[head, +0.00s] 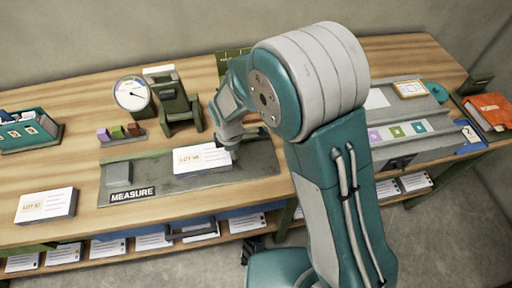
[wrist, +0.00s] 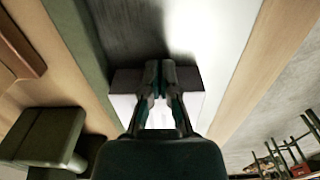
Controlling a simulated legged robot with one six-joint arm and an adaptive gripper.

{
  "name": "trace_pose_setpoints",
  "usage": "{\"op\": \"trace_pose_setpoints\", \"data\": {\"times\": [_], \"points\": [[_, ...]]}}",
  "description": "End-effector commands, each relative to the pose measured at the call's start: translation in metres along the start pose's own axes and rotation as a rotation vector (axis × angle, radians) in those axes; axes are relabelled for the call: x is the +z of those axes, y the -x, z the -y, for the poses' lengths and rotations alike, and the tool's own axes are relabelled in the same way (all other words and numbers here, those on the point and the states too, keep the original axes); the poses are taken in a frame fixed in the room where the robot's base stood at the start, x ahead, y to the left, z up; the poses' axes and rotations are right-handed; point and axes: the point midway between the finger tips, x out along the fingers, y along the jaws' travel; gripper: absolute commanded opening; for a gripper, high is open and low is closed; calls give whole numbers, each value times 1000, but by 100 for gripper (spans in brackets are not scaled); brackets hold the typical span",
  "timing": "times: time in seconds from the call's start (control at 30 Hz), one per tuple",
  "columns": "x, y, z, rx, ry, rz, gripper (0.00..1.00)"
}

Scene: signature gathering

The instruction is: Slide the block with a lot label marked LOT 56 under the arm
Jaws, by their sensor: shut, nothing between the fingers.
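A white block with a lot label (head: 190,160) lies on the dark grey measuring plate (head: 240,170); its label starts with LOT, but the number is too small to read surely. A second white lot block (head: 45,206) lies at the left on the wood, its number also unclear. My gripper (head: 230,152) is shut and empty, low at the right end of the block on the plate. In the wrist view my gripper's fingertips (wrist: 159,72) are together over a pale block (wrist: 123,104); I cannot tell whether they touch it. A dark green stand with an arm (head: 175,100) rises behind the plate.
A round dial (head: 132,93) and a small rack of coloured cubes (head: 122,134) stand at the back left. A grey block (head: 118,174) sits at the plate's left end, near the MEASURE sign (head: 133,194). A grey sloped station (head: 410,130) stands on the right.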

Motion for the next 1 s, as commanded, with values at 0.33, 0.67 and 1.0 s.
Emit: {"op": "trace_pose_setpoints", "data": {"times": [0.33,0.67,1.0], "points": [[-47,0,0,0,-1,-1,0],[-47,1,0,1,-1,-1,0],[-50,53,0,6,-7,-5,0]]}}
